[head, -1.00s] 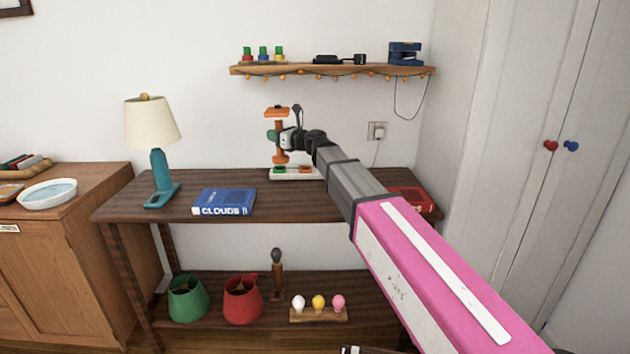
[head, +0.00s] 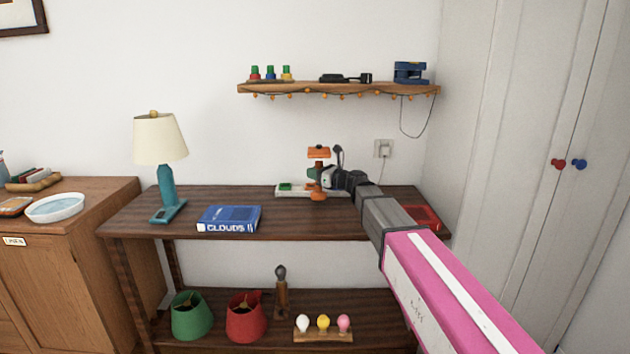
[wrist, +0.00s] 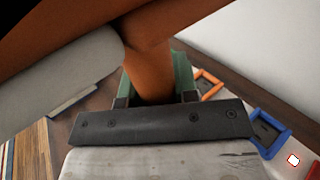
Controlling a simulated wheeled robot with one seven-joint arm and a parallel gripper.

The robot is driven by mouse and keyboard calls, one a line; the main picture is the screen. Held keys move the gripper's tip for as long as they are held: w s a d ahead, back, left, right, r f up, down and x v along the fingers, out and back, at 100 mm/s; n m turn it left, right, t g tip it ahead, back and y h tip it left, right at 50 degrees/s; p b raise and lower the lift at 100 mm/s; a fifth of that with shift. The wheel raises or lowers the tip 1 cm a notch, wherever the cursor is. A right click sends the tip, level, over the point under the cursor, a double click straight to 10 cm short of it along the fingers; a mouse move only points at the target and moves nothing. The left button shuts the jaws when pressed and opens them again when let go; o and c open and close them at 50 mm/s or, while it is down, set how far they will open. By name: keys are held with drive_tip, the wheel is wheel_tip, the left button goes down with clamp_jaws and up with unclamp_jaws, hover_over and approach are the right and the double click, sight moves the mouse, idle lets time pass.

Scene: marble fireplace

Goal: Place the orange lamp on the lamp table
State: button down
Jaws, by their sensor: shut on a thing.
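The orange lamp (head: 318,153) has an orange top, stem and round base. My gripper (head: 315,174) is shut on its stem. In the wrist view the orange stem (wrist: 150,70) stands between the green fingers of my gripper (wrist: 155,85). The lamp is about upright over the dark wooden lamp table (head: 290,225), at the middle right, in front of a white tray (head: 290,190) with coloured squares. I cannot tell if its base touches the table. My arm hides part of the table's right side.
A teal lamp (head: 167,187) with a cream shade and a blue book (head: 229,218) stand on the table's left half. A red book (head: 422,217) lies at the right end. A wall shelf (head: 340,89) hangs above. Bare wood shows between the blue book and the orange lamp.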

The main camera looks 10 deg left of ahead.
drive_tip(key=shift+f, duration=1.4)
drive_tip(key=c, duration=0.9)
unclamp_jaws()
drive_tip(key=shift+f, duration=0.1)
drive_tip(key=v, duration=1.2)
